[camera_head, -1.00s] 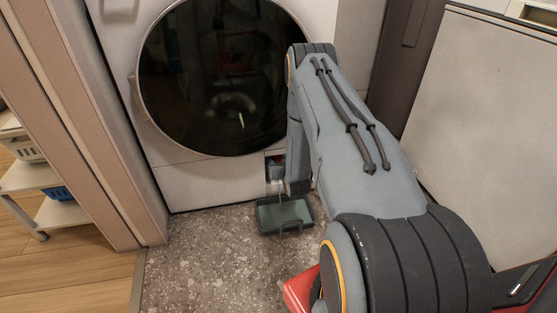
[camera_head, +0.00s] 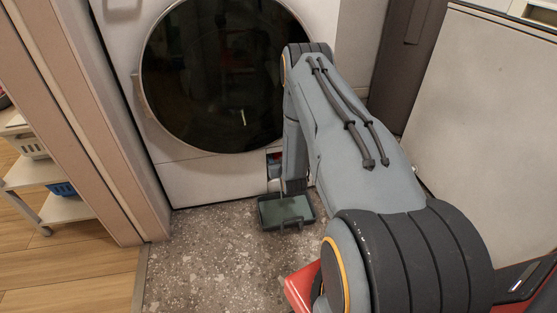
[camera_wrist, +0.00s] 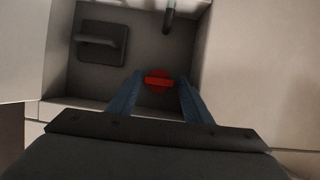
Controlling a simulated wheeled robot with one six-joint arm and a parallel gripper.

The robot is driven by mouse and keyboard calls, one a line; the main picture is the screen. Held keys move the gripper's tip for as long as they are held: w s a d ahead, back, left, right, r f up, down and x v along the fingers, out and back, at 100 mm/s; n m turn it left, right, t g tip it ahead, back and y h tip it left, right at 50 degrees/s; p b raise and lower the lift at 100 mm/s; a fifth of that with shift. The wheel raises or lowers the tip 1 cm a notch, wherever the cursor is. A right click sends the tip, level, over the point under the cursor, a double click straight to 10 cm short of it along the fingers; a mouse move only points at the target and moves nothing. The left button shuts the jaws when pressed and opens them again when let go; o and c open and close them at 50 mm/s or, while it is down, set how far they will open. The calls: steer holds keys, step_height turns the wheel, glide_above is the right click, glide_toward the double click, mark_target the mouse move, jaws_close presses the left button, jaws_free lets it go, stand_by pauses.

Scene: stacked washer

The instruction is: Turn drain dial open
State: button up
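The red drain dial (camera_wrist: 158,81) sits in the recessed compartment at the bottom of the washer, its grip bar lying roughly level in the wrist view. My gripper (camera_wrist: 159,84) reaches into the compartment with its two blue fingers apart, one on each side of the dial. I cannot tell whether the fingertips touch it. In the head view, the washer (camera_head: 215,180) has its small lower opening (camera_head: 273,163) partly hidden behind my arm, and the dial cannot be made out there.
A dark square cap with a handle (camera_wrist: 101,43) is left of the dial, and a hanging hose end (camera_wrist: 170,16) is above it. A green-grey tray (camera_head: 285,211) stands on the floor below the opening. Wall panels stand close on both sides.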

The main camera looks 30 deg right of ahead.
steer(key=p+v, duration=0.2)
steer(key=v, duration=0.5)
steer(key=shift+s+p, duration=0.35)
steer(key=shift+p, duration=0.05)
steer(key=shift+w+a+r, duration=0.1)
steer(key=shift+a+r, duration=0.1)
